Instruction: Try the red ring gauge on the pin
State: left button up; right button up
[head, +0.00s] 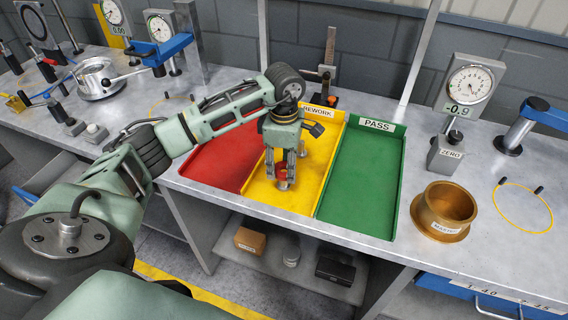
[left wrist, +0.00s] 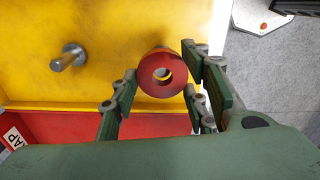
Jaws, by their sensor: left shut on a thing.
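The red ring gauge (head: 282,185) is between the fingertips of my left gripper (head: 281,173), over the yellow REWORK tray (head: 327,134). In the left wrist view the ring (left wrist: 148,73) sits between the green fingers (left wrist: 160,92), its round hole facing the camera. The left gripper is shut on it. A grey metal pin (left wrist: 70,56) stands in the yellow tray, to the left of the ring and apart from it. The pin (head: 302,150) shows just right of the gripper in the head view. The ring's height above the tray is hard to tell. My right gripper is out of view.
A red tray (head: 215,165) lies left of the yellow one and a green PASS tray (head: 362,180) right of it. A height stand (head: 328,70) is behind the trays.

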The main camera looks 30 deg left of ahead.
pick_arm(q)
jog(key=shift+f, duration=0.1)
dwell(0.5)
jog(key=shift+f+b, duration=0.15)
jog(key=shift+b, duration=0.4)
dwell(0.4)
jog(key=o, duration=1.3)
jog(key=shift+o, duration=0.5)
jog(key=shift+o, duration=0.5)
jog(key=o, duration=0.5)
jog(key=shift+c, duration=0.2)
